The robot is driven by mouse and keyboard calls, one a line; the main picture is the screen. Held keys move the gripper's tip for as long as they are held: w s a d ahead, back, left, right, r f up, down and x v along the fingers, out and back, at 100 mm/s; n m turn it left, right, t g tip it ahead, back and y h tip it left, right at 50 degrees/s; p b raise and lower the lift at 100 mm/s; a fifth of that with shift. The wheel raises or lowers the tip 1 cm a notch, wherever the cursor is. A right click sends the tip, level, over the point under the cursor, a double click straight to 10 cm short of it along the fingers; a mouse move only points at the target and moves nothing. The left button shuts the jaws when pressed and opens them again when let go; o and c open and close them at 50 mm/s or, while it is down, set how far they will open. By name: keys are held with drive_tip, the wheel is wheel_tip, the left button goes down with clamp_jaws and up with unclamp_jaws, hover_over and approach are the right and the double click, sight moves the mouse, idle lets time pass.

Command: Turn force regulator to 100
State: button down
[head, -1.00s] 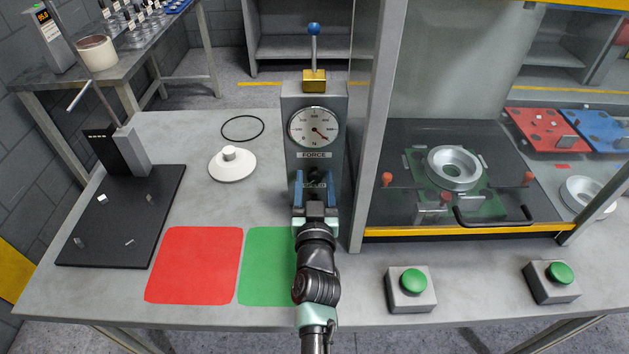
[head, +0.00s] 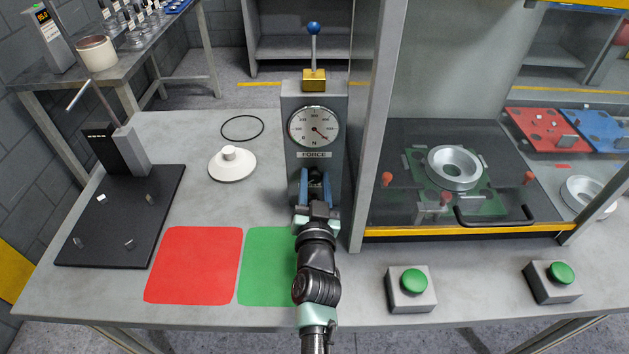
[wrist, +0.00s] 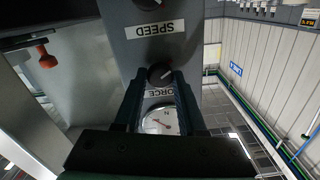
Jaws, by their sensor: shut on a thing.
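In the head view my gripper (head: 316,178) is at the front of the grey control column (head: 293,140), below the FORCE label (head: 314,155), and hides the knob. The round white gauge (head: 314,127) has a red needle pointing to the lower right. Its exact reading is too small to tell.
A glass-walled press enclosure with a yellow edge (head: 460,233) stands close on the right. Two green buttons (head: 413,281) (head: 561,273) are at the table front. Red (head: 195,265) and green (head: 266,265) pads and a white disc (head: 232,167) are on the left.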

drive_tip(key=m, duration=0.6)
drive_tip(key=shift+d, duration=0.1)
idle(0.5)
drive_tip(key=c, duration=0.5)
unclamp_jaws()
drive_tip(key=shift+s, duration=0.1)
drive_tip(key=s+p, duration=0.2)
drive_tip(key=s, duration=1.1)
drive_tip(key=shift+w, duration=0.1)
